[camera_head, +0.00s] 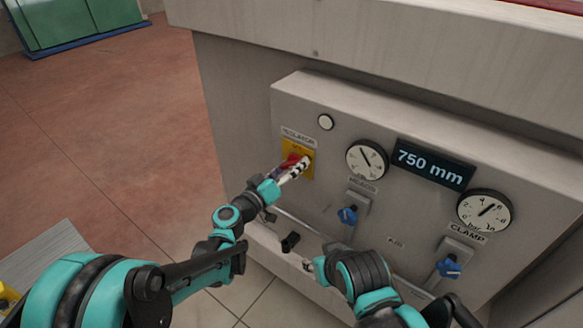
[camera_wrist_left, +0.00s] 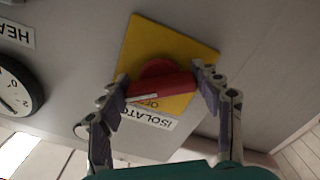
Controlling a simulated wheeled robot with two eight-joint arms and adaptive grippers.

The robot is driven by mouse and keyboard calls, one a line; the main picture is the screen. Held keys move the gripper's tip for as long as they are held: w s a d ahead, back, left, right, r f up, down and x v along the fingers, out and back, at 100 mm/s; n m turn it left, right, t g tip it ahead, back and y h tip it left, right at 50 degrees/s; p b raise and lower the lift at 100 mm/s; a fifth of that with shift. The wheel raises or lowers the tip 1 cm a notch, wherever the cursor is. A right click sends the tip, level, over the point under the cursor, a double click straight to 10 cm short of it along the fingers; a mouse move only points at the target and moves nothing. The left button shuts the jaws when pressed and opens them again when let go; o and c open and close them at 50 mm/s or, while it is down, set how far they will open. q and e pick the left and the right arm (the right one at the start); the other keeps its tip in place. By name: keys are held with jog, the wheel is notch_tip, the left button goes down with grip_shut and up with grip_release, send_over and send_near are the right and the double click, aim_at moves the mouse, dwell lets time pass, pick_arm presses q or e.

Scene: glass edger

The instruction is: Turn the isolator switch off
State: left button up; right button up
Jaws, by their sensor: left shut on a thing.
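The isolator switch is a red rotary handle (camera_wrist_left: 162,84) on a yellow plate (camera_wrist_left: 140,38), under the ISOLATOR label, at the left of the grey panel. It also shows in the head view as a red handle (camera_head: 290,160), partly hidden by my gripper. My left gripper (camera_wrist_left: 160,88) is shut on the red handle, with one finger at each end of it. In the head view my left gripper (camera_head: 297,169) reaches the plate from the lower left. My right gripper (camera_head: 298,254) is low in front of the panel, away from the switch; its jaws are too unclear to read.
The grey panel (camera_head: 330,234) also carries two round dials (camera_head: 367,160) (camera_head: 484,211), a 750 mm display (camera_head: 433,164), a white button (camera_head: 326,122) and two blue valve handles (camera_head: 348,214) (camera_head: 449,267). The panel's top ledge juts out. Open floor lies to the left.

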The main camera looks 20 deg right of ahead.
pick_arm(q)
jog(key=n+b, duration=0.2)
jog(key=n, duration=0.3)
jog(key=shift+b, duration=0.3)
jog(key=n+b, duration=0.2)
jog(key=n, duration=0.3)
jog(key=shift+r+n, duration=0.1)
jog(key=shift+n, duration=0.3)
jog(key=o, duration=1.2)
jog(key=v, duration=1.2)
jog(key=shift+s, duration=0.1)
